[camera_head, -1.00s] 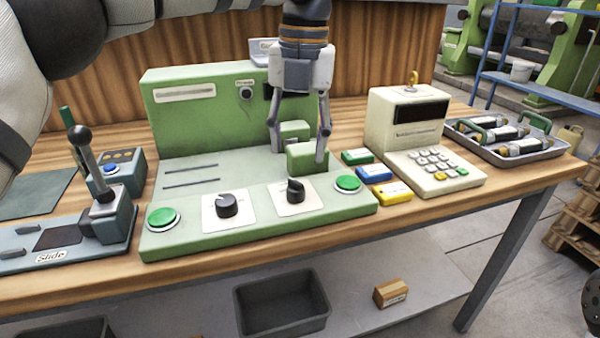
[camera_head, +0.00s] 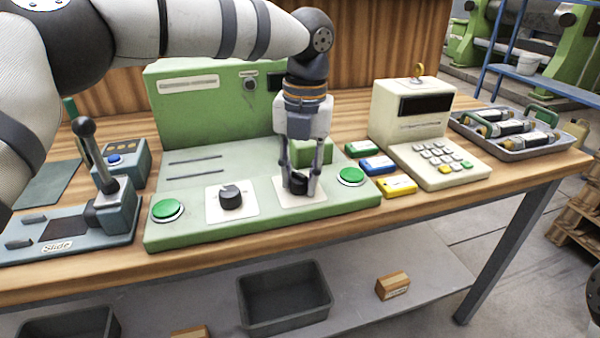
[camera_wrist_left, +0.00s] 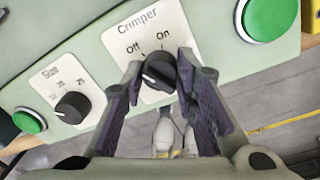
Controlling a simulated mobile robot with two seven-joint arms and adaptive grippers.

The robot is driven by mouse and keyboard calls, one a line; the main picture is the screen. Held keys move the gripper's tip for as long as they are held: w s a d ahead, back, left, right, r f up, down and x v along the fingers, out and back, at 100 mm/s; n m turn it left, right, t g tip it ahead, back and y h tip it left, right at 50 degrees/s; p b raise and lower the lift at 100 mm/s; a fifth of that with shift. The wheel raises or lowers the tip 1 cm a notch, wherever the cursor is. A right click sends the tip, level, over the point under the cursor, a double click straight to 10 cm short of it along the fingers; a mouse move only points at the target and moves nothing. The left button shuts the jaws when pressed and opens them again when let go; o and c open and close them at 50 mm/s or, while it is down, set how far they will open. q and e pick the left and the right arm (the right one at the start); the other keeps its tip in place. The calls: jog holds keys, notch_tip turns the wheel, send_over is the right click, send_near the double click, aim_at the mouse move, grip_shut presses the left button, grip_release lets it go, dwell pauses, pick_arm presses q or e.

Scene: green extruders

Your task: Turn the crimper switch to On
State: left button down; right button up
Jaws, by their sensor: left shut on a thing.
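The crimper switch is a black rotary knob (camera_wrist_left: 158,72) on a white plate labelled Crimper, with Off at the left and On at the right in the left wrist view. In the head view the knob is mostly hidden by the fingers, and its white plate (camera_head: 313,195) shows around them on the green machine (camera_head: 215,232). My left gripper (camera_head: 299,188) points down over the plate, with its two fingers on either side of the knob, shut on it. I cannot tell clearly which mark the knob points to. My right gripper is not in view.
The size knob (camera_head: 231,197) is left of the crimper switch, with green buttons (camera_head: 167,209) (camera_head: 351,176) at both ends of the panel. A green block (camera_head: 312,152) stands behind the gripper. Coloured boxes (camera_head: 378,168) and a cream keypad device (camera_head: 440,165) are to the right.

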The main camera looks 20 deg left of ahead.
pick_arm(q)
jog(key=shift+r+m, duration=0.1)
jog(key=shift+m, duration=0.2)
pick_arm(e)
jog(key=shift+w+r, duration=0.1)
pick_arm(q)
jog(key=shift+m+p, duration=0.45)
jog(key=shift+m, duration=0.45)
jog(key=m, duration=0.2)
jog(key=shift+m, duration=0.3)
jog(key=m, duration=0.3)
jog(key=shift+p, duration=0.4)
jog(key=shift+m, duration=2)
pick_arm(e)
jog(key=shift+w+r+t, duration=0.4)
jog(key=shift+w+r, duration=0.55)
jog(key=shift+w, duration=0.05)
pick_arm(q)
jog(key=shift+s, duration=0.1)
jog(key=c, duration=1.3)
grip_release()
